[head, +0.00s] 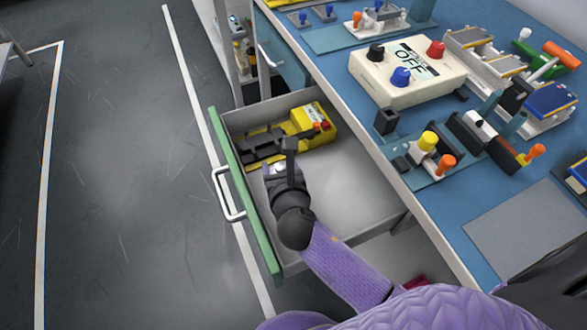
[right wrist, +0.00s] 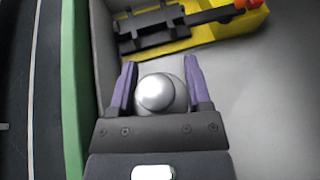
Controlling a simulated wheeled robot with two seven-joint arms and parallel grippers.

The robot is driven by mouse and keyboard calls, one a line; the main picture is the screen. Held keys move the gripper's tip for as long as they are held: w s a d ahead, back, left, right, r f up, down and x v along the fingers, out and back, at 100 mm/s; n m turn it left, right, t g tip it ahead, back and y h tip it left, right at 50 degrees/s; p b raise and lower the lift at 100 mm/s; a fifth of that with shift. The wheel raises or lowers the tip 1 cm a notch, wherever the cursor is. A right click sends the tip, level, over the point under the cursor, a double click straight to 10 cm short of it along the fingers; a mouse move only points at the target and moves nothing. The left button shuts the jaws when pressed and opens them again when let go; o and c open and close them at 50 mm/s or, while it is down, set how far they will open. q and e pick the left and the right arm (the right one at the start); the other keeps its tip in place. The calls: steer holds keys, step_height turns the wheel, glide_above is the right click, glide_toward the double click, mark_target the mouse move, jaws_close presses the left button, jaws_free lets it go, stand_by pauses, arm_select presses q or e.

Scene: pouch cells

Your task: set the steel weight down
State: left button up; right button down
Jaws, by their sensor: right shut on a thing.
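My right gripper (head: 284,172) reaches down into the open drawer (head: 350,190). In the right wrist view, my right gripper (right wrist: 160,80) has its two purple-sided fingers on either side of the steel weight (right wrist: 157,93), a shiny silver round-topped piece, and is shut on it. In the head view the weight is mostly hidden by the gripper. The weight is over the bare grey drawer floor, just in front of the yellow and black device (head: 312,122). I cannot tell whether its underside touches the floor. My left gripper is not in view.
The drawer has a green front (head: 240,195) with a white handle (head: 226,194), close to the gripper's left. Its right part is empty. The blue bench top (head: 440,215) above holds a white box marked OFF (head: 408,72) and several fixtures.

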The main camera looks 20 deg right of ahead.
step_height(320, 180, down, 5)
steer(key=b, duration=0.3)
steer(key=shift+f, duration=0.15)
steer(key=shift+r, duration=0.35)
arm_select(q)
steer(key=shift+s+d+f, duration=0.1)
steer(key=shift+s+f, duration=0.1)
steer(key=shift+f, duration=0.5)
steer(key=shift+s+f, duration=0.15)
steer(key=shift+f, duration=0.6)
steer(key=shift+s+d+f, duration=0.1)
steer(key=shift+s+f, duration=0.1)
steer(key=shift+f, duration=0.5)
arm_select(e)
steer(key=shift+f, duration=0.6)
